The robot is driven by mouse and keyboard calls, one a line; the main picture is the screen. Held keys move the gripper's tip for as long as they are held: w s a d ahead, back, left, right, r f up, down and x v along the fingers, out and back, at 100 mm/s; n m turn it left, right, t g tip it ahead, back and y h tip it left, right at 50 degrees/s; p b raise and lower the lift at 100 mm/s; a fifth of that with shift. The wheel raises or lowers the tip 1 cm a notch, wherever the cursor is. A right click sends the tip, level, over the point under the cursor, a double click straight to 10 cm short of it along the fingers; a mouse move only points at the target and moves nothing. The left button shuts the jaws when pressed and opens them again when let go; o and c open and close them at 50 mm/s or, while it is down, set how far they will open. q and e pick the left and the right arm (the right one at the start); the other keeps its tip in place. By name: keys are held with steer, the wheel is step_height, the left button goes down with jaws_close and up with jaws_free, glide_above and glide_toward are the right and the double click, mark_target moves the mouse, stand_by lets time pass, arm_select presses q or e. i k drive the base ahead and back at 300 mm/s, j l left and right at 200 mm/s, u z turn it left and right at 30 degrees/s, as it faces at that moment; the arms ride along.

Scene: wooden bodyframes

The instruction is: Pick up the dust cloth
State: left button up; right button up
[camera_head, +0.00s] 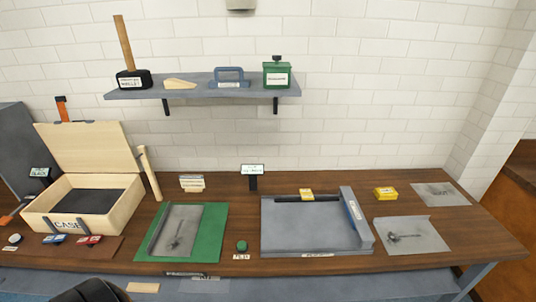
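A small yellow folded-looking item with a label (385,193) lies on the workbench right of the grey board; it may be the dust cloth, but its label is too small to read. Another small yellow piece (306,194) sits at the back edge of the grey board, by a dark bar. I cannot tell for sure which one is the cloth. No gripper fingers show in the head view. A dark rounded shape at the bottom left edge may be part of my own body.
The wooden workbench (470,235) holds an open wooden case (60,205), a green mat (210,245) with a grey sheet, the grey board (285,235) and loose grey sheets (410,236) at right. A wall shelf (205,92) with several tools hangs above.

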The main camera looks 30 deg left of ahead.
mark_target(389, 193)
steer(key=u, duration=1.55)
steer(key=z, duration=1.55)
steer(key=i+l+u, duration=0.1)
steer(key=l, duration=0.4)
steer(key=i+l+u, duration=0.1)
steer(key=l, duration=0.4)
steer(key=i+l+u, duration=0.1)
steer(key=i+l, duration=0.15)
steer(key=l, duration=0.3)
steer(key=i+l+u, duration=0.1)
steer(key=l, duration=0.4)
steer(key=l+u, duration=0.1)
steer(key=l, duration=0.45)
steer(key=i, duration=0.05)
